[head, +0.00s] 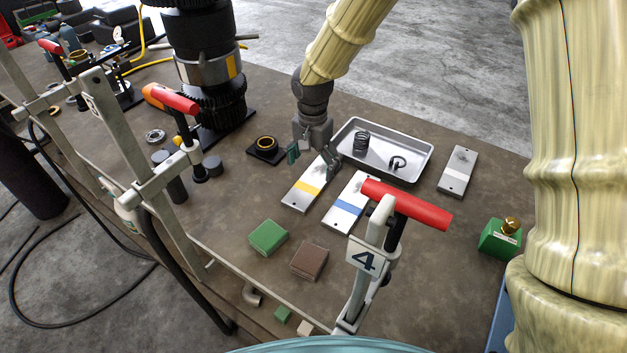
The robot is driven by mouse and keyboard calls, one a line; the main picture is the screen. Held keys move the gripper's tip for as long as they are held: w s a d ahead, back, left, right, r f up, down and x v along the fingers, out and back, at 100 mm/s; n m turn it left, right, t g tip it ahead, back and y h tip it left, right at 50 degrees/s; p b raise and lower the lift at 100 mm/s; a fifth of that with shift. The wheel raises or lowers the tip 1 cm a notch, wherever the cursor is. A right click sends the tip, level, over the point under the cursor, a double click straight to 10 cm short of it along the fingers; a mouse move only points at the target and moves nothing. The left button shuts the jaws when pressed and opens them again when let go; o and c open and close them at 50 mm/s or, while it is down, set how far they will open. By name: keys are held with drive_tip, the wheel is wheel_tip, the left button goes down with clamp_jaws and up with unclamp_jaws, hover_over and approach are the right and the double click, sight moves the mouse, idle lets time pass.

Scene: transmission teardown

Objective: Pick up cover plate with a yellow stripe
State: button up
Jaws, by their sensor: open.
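The cover plate with a yellow stripe (299,195) is a flat silver plate lying on the brown bench, left of the plate with a blue stripe (345,209). My gripper (313,159) is open and points down over the far end of the yellow-striped plate. One finger shows on each side of that end, and they hide part of it. I cannot tell whether the fingers touch the plate or hover just above it.
A metal tray (412,174) with a spring stands behind the plates. A plate with a white stripe (457,172) lies right. A clamp with a red handle (408,204) rises in front. A black ring mount (266,148) sits left of my gripper. Green (268,237) and brown (309,261) blocks lie nearer.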

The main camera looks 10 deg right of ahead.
sight(313, 180)
drive_tip(key=shift+s+f+p, duration=0.15)
drive_tip(key=shift+f+p, duration=0.3)
drive_tip(key=shift+f, duration=0.65)
drive_tip(key=shift+s+f+p, duration=0.1)
drive_tip(key=shift+f+p, duration=0.3)
drive_tip(key=shift+f, duration=0.7)
drive_tip(key=shift+c, duration=0.3)
drive_tip(key=c, duration=1.5)
drive_tip(key=shift+c, duration=0.2)
